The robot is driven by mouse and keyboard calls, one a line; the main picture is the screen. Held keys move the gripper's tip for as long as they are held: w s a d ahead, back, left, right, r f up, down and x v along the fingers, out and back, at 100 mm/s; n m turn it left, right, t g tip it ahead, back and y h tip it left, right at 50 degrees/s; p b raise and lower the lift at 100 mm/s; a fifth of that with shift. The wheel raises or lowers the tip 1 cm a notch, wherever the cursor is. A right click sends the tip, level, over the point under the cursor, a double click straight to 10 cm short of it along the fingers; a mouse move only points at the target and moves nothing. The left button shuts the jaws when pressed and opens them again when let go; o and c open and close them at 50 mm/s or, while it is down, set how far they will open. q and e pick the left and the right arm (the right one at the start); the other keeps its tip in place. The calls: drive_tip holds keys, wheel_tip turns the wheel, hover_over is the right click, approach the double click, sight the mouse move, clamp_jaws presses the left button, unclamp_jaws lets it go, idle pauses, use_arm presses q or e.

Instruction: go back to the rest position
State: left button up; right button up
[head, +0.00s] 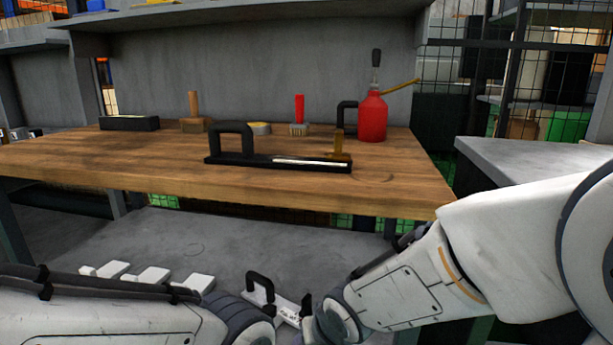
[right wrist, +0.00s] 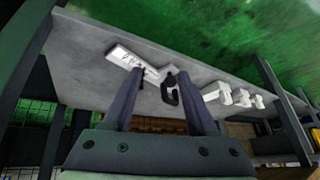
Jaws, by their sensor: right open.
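My right arm (head: 400,290) reaches down and left over the lower grey shelf in the head view, and its fingers cannot be made out there. In the right wrist view my right gripper (right wrist: 158,78) is open, with its two dark fingers apart. Beyond the fingers, a white piece with a black handle (right wrist: 170,92) lies on the grey shelf; it also shows in the head view (head: 285,306). I cannot tell its distance from the fingers. My left arm (head: 120,312) lies low at the left of the head view; its gripper is not in view.
A wooden bench (head: 120,165) stands above the grey shelf (head: 220,242). It carries a black-handled fixture (head: 235,155), brushes and a red oil can (head: 373,115). White blocks (head: 150,275) lie on the shelf. A grey table (head: 520,158) stands at the right.

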drive_tip(key=s+d+r+n+g+h+p, duration=0.1)
drive_tip(key=s+r+n+g+p, duration=0.15)
drive_tip(key=s, duration=0.35)
drive_tip(key=s+d+r+n+g+p, duration=0.1)
drive_tip(key=s+r, duration=0.2)
drive_tip(key=s, duration=0.4)
drive_tip(key=s+d+r+n+g+h+p, duration=0.1)
drive_tip(key=s+d+r+n+g+p, duration=0.15)
drive_tip(key=s, duration=0.35)
wheel_tip(320, 180, up, 36)
drive_tip(key=m+p, duration=0.1)
drive_tip(key=p, duration=3.4)
drive_tip(key=shift+a+t, duration=0.3)
drive_tip(key=shift+a, duration=0.15)
drive_tip(key=shift+r, duration=0.1)
